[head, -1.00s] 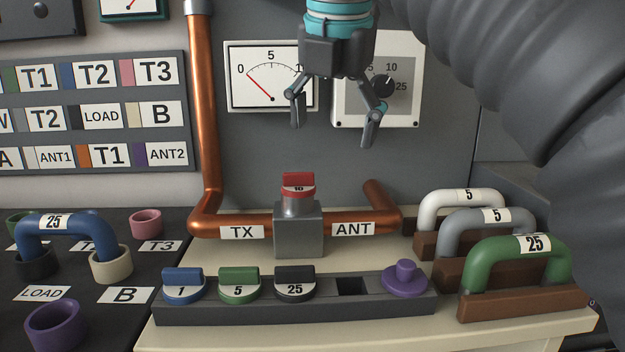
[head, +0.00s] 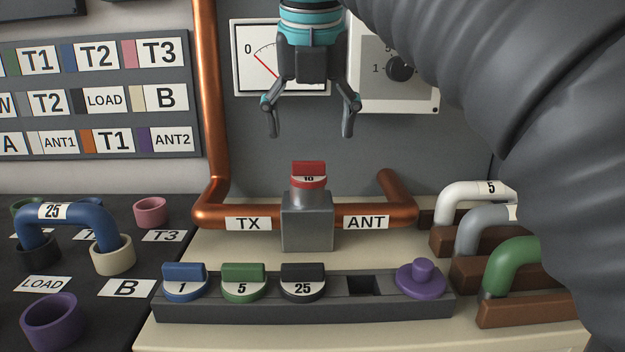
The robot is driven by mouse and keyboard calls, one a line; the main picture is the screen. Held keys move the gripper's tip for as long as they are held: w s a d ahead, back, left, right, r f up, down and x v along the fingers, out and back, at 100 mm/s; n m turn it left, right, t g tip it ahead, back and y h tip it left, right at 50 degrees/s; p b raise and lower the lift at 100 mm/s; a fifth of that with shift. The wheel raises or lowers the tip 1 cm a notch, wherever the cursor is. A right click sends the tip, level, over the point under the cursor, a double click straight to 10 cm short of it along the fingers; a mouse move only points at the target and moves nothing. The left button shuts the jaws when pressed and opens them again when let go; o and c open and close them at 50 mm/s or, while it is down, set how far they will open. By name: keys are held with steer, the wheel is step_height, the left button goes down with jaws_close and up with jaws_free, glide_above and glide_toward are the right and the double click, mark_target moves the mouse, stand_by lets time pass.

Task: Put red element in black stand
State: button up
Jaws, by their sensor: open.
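The red element (head: 309,175), marked 10, sits upright in the top of the grey metal block (head: 307,222) on the copper line between the TX and ANT labels. The black stand (head: 330,305) lies in front of it. It holds a blue element (head: 185,281) marked 1, a green element (head: 243,281) marked 5, a black element (head: 303,281) marked 25 and a purple piece (head: 421,279) at the right end. One square slot (head: 362,286) in the stand is empty. My gripper (head: 310,131) is open and empty, pointing down above the red element, apart from it.
A copper pipe (head: 211,100) rises at the left of my gripper. White, grey and green (head: 512,263) handles on brown bases stand at the right, partly hidden by my arm. A blue link (head: 62,213) and cups stand on the black panel at the left. A meter (head: 250,60) is behind.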

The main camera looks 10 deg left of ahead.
mark_target(308, 161)
steer(key=shift+a+b+x, duration=0.1)
steer(key=shift+b+x, duration=0.3)
steer(key=shift+x, duration=1.45)
steer(key=shift+a+b+x, duration=0.15)
steer(key=shift+b+x, duration=0.25)
steer(key=shift+x, duration=1.45)
steer(key=shift+w+r, duration=0.1)
steer(key=shift+w, duration=0.05)
steer(key=c, duration=1.4)
steer(key=shift+r, duration=0.1)
